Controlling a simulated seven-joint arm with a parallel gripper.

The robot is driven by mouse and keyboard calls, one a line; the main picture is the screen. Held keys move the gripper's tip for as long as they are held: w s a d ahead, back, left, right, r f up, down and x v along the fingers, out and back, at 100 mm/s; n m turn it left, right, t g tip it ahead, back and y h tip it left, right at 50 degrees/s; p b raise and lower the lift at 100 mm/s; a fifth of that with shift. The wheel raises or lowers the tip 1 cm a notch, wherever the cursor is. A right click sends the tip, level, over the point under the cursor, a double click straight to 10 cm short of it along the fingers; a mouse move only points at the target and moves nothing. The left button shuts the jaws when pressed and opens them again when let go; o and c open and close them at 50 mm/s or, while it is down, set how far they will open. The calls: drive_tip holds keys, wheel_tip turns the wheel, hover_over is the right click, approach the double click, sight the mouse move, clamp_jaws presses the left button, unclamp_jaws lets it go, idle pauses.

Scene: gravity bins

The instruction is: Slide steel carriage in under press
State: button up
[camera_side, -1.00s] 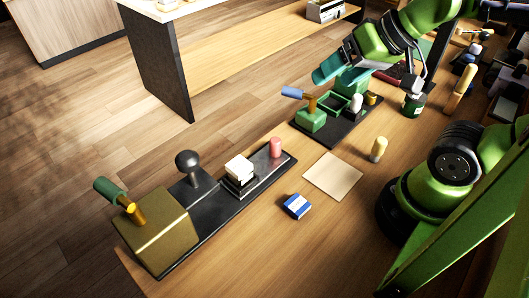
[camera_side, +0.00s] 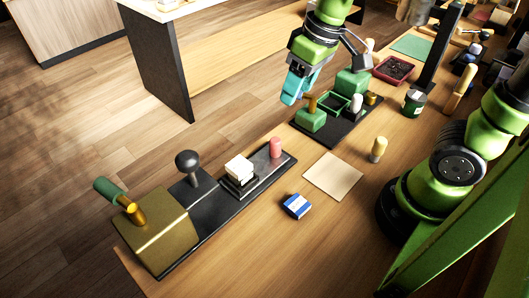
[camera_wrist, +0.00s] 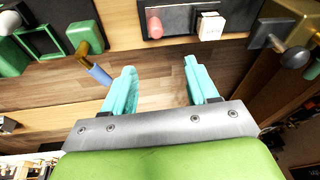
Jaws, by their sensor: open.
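In the side view, a dark steel carriage (camera_side: 239,188) carries a white block (camera_side: 238,168) on a long black base. A pink knob (camera_side: 276,147) stands at the right part of this base. A brass-coloured block (camera_side: 155,232) with a green-handled lever (camera_side: 111,191), seemingly the press, stands at the left end, with a black ball knob (camera_side: 187,160) beside it. My gripper (camera_side: 291,98) is open and empty, above and behind the green fixture. In the wrist view, its teal fingers (camera_wrist: 157,76) are apart over bare floor, with the pink knob (camera_wrist: 154,25) and white block (camera_wrist: 210,27) beyond.
A second fixture has green blocks (camera_side: 312,120), a green frame and a white knob (camera_side: 356,102). Its blue handle (camera_wrist: 98,75) is close left of my fingers in the wrist view.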

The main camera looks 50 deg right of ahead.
sight(277, 140)
drive_tip(key=w+f+n+g, duration=0.1)
drive_tip(key=f+n, duration=0.1)
drive_tip(key=f, duration=0.4)
drive_tip(key=w+a+f+n+h, duration=0.1)
drive_tip(key=f+n, duration=0.2)
drive_tip(key=f, duration=0.3)
drive_tip(key=w+f+n+g, duration=0.1)
drive_tip(key=w+f+n, duration=0.1)
drive_tip(key=f, duration=0.4)
drive_tip(key=shift+a+n+g, duration=0.15)
drive_tip(key=shift+n+g, duration=0.15)
drive_tip(key=shift+r, duration=0.1)
drive_tip(key=shift+c, duration=0.3)
drive_tip(key=shift+s, duration=0.1)
clamp_jaws()
